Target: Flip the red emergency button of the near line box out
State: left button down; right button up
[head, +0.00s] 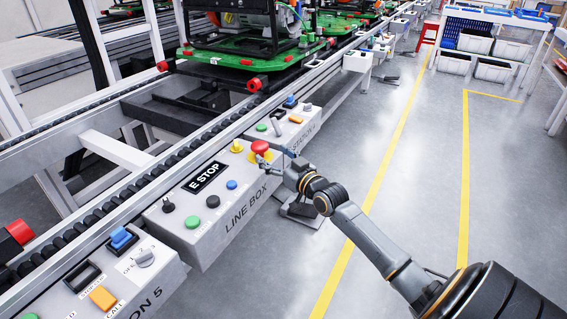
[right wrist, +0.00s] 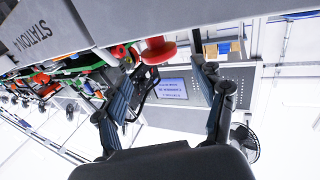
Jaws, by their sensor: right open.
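The near line box (head: 215,228) is a light grey panel labelled LINE BOX, with an E STOP plate (head: 204,177). Its red mushroom-shaped emergency button (head: 260,147) sits on a yellow base at the box's far end. My right gripper (head: 275,157) is open and empty, with its fingers at the right side of the button. I cannot tell if a finger touches it. In the right wrist view a red round part (right wrist: 158,50), which looks like the button, shows between the two spread fingertips. My left gripper is not in view.
The Station 5 box (head: 130,275) is in front, another station box (head: 285,125) just beyond. The conveyor runs along the left. The floor at right is open.

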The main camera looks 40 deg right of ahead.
jog(key=s, duration=0.4)
jog(key=shift+s, duration=0.35)
